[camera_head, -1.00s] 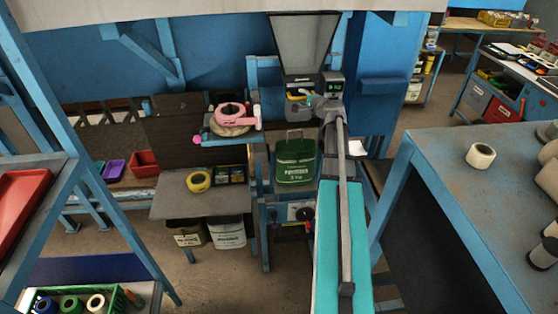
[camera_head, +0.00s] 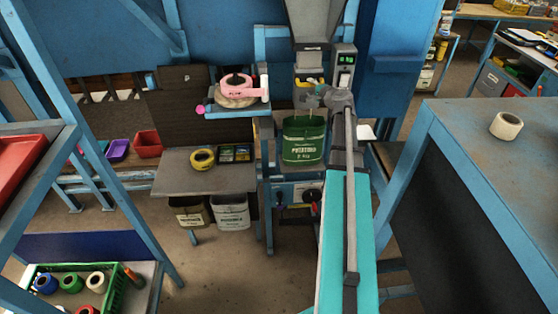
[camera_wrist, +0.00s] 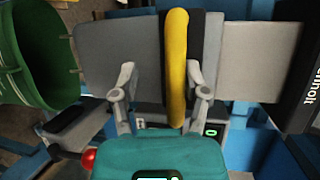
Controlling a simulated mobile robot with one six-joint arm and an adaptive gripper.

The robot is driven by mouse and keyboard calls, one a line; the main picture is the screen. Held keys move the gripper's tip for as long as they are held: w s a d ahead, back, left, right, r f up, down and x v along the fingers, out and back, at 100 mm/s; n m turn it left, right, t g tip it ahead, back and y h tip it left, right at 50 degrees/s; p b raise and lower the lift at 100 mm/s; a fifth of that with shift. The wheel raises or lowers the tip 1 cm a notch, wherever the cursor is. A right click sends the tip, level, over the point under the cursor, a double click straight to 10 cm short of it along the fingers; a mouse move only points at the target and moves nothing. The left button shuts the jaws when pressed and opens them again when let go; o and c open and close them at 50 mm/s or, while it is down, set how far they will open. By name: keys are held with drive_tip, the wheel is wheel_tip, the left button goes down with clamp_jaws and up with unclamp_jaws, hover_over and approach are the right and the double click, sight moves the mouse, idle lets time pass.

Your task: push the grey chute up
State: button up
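The grey chute (camera_head: 320,42) is at the top centre of the head view, below a wide grey hopper (camera_head: 318,14). A yellow bar (camera_head: 309,81) crosses its lower part. In the wrist view, grey plate surface (camera_wrist: 245,62) spreads behind the yellow bar (camera_wrist: 176,75). My gripper (camera_wrist: 161,72) is open, with one finger on each side of the bar. The bar is nearer the right finger; I cannot tell whether they touch. In the head view my gripper (camera_head: 316,94) is small and partly hidden by my arm. A green sack (camera_head: 304,140) hangs below the chute.
A grey bench (camera_head: 205,175) holds a yellow roll (camera_head: 202,159). A blue table (camera_head: 475,135) stands close on the right. A red knob (camera_wrist: 88,159) shows in the wrist view.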

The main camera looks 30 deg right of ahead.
drive_tip(key=shift+f+b, duration=4)
drive_tip(key=shift+f, duration=0.35)
drive_tip(key=s+r+p, duration=0.3)
drive_tip(key=s, duration=1.1)
drive_tip(key=w+a+f+n+g+y+b, duration=0.2)
drive_tip(key=a+f+n, duration=0.2)
drive_tip(key=a, duration=0.5)
drive_tip(key=w+a+f+n+g+y+b, duration=0.2)
drive_tip(key=a+f+n+g+b, duration=0.1)
drive_tip(key=a+f, duration=0.4)
drive_tip(key=shift+a+f+n+y, duration=0.3)
drive_tip(key=shift+a+n, duration=0.2)
drive_tip(key=shift+a, duration=1.2)
drive_tip(key=shift+w+a, duration=0.1)
drive_tip(key=s+a+f+n+g+h, duration=0.1)
drive_tip(key=s+a+f+n+g, duration=0.1)
drive_tip(key=a, duration=0.5)
drive_tip(key=s+a+f+n+g+h, duration=0.1)
drive_tip(key=s+a+f+n+g, duration=0.2)
drive_tip(key=s+a+n+g, duration=0.2)
drive_tip(key=s+a+f+n+g+h, duration=0.2)
drive_tip(key=s+a+f+n+g, duration=0.1)
drive_tip(key=a, duration=0.8)
drive_tip(key=shift+s+n+g, duration=0.4)
drive_tip(key=shift+s+n, duration=0.2)
drive_tip(key=shift+n, duration=0.1)
